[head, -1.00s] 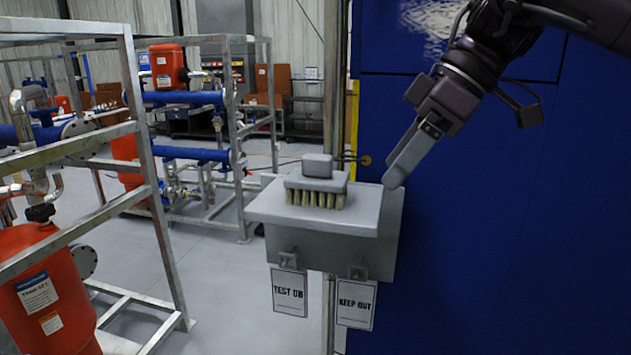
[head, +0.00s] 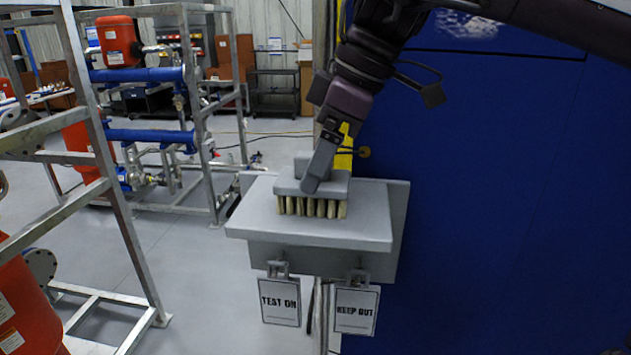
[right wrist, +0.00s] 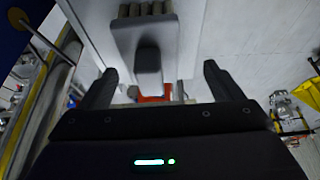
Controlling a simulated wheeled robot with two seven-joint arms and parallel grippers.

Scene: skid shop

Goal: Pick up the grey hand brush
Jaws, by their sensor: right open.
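The grey hand brush (head: 287,188) stands bristles down on a small grey shelf (head: 365,222). It has a blocky grey handle on top and pale bristles. My right gripper (head: 314,182) is at the brush from above, one finger in front of its handle and body in the head view. In the right wrist view, the brush (right wrist: 140,38) lies ahead of the open right gripper (right wrist: 160,80), with the handle end between the finger lines. I cannot tell whether a finger touches it. My left gripper is not in view.
Two tags, one reading KEEP OUT (head: 356,310), hang under the shelf's front. A blue panel (head: 500,200) stands right behind the shelf. Metal frames with blue pipes (head: 155,137) and red tanks stand at left. Grey floor (head: 190,250) lies between.

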